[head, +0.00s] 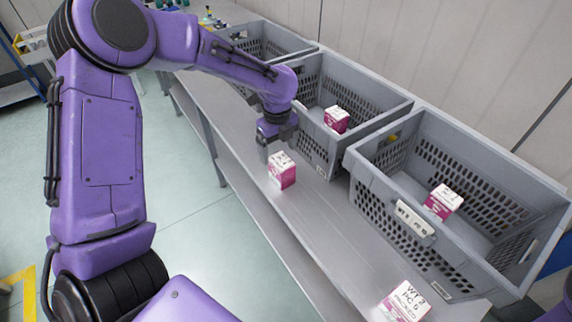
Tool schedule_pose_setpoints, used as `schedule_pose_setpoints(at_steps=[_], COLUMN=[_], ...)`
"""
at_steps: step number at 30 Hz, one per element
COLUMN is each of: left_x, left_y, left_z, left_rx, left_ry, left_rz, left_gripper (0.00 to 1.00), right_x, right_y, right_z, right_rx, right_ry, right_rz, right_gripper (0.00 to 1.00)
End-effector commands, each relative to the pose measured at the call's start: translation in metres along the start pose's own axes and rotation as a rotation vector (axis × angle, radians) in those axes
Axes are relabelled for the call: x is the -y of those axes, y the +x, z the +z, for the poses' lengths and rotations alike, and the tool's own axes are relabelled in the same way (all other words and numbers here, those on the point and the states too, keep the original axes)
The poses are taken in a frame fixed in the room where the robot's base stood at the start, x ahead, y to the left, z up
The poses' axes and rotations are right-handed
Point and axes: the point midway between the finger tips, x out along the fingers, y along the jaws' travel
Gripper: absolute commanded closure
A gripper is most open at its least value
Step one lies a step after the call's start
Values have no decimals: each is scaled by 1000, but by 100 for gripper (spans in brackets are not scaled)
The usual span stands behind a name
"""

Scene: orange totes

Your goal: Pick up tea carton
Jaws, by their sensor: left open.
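A pink and white carton (282,170) stands upright on the grey bench, near its front edge. My left gripper (276,143) is directly above and slightly behind this carton, pointing down. It is open, and its fingers are small in the view; I cannot tell whether they touch the carton. A second pink carton (337,119) is in the middle grey crate. A third carton (443,202) is in the right grey crate. Another white and pink carton (406,303) is on the bench at the lower right. My right gripper is not in view.
Grey perforated crates stand along the wall: a far one (262,42), a middle one (372,97) and a near right one (487,172). The bench (313,226) is clear between the two cartons on it. Small bottles stand at the far end.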

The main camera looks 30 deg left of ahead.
Motion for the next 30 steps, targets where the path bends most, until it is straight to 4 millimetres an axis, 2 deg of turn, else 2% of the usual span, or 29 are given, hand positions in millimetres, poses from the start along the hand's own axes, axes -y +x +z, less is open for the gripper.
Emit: schedule_pose_setpoints(at_steps=[3, 8, 13, 16, 22, 27, 28, 30], left_x=[5, 7, 7, 7, 7, 7, 7, 7], left_y=[18, 37, 68, 76, 78, 77, 77, 77], left_z=[-4, -6, -6, -5, -5, -5, -5, -5], left_rx=[0, -1, 0, 1, 1, 1, 1, 1], left_ry=[10, 12, 9, 9, 8, 7, 7, 7], left_rz=[2, 4, 2, -1, -2, -2, -2, -3], left_gripper=[12, 12, 12, 12, 12, 67, 75, 75], right_x=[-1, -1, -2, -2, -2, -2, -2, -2], right_y=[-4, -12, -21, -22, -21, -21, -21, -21], right_z=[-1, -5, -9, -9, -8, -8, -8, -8], right_rx=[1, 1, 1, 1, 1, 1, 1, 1], right_ry=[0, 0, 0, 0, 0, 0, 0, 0], right_rz=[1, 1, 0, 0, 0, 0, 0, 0], right_gripper=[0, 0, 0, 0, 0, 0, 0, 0])
